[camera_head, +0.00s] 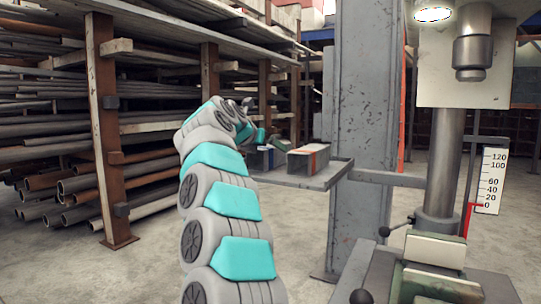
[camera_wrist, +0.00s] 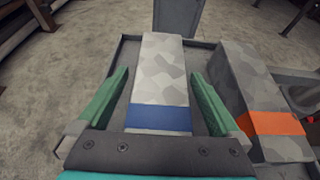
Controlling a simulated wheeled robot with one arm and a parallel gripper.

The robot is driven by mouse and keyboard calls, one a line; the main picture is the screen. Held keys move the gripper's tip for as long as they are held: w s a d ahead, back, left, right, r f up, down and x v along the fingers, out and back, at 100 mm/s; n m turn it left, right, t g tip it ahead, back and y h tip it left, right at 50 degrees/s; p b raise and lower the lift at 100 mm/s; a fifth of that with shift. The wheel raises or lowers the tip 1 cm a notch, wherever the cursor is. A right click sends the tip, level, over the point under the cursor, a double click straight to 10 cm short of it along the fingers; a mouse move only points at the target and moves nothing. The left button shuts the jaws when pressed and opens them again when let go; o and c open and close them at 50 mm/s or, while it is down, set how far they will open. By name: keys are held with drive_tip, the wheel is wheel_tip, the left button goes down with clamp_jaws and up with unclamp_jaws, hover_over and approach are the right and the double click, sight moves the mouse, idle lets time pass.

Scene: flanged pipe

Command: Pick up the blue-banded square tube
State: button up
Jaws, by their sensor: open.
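The blue-banded square tube (camera_wrist: 160,70) is grey with a mottled camouflage-like surface and a blue band near its near end. It lies on a dark tray (camera_wrist: 127,52). In the wrist view my gripper (camera_wrist: 160,76) is open, with one green finger on each side of the tube and a gap between each finger and its sides. I cannot tell how far the fingers reach down beside it. In the head view the gripper (camera_head: 261,136) is small, over the tray's left part; the blue-banded tube there is mostly hidden.
An orange-banded square tube (camera_wrist: 266,122) lies just right of the right finger; it also shows in the head view (camera_head: 309,160). The tray (camera_head: 330,174) juts out beside a grey steel column (camera_head: 362,120). Pipe racks stand left, a drill press (camera_head: 437,200) right.

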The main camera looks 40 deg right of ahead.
drive_tip(key=shift+c, duration=0.2)
clamp_jaws()
idle(0.6)
